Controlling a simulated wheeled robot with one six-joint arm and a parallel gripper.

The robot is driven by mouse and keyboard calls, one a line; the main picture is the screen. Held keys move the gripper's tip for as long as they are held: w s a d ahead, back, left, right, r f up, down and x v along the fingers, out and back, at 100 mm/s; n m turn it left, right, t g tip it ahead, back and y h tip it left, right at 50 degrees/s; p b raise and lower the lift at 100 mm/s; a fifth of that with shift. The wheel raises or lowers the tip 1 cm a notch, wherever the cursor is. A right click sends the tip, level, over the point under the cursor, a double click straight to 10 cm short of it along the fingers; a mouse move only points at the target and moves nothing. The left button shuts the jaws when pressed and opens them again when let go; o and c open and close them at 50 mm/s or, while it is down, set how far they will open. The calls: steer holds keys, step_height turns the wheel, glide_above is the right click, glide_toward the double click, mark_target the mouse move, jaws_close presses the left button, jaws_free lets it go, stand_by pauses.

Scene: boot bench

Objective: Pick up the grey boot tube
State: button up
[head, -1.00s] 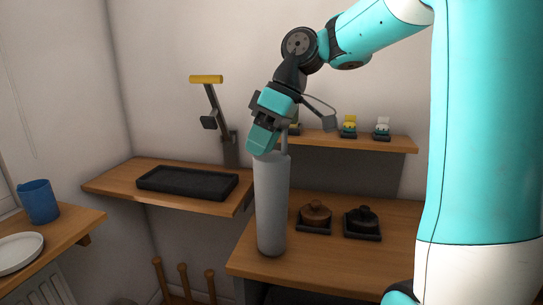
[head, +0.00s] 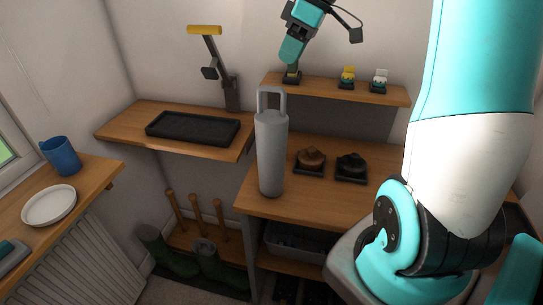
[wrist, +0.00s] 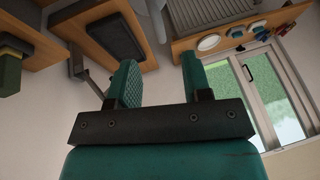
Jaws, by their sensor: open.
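The grey boot tube (head: 271,155), a tall cylinder with a loop handle on top, stands upright on the wooden bench near its left front edge. My gripper (head: 293,50) is above it and slightly to the right in the head view, apart from the handle. In the wrist view my gripper (wrist: 160,78) shows two teal fingers spread wide with nothing held between them. I cannot tell for sure whether the tube shows in the wrist view.
Two dark trays with a brown brush (head: 311,157) and a black brush (head: 351,163) lie right of the tube. Small figures stand on the shelf (head: 390,95) behind. A black tray (head: 196,127) is on the left shelf. A blue mug (head: 62,156) and white plate (head: 48,206) are at far left.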

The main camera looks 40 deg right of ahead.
mark_target(274, 89)
steer(key=shift+p+x, duration=1.05)
steer(key=shift+x, duration=3.55)
steer(key=shift+d, duration=0.1)
jaws_close()
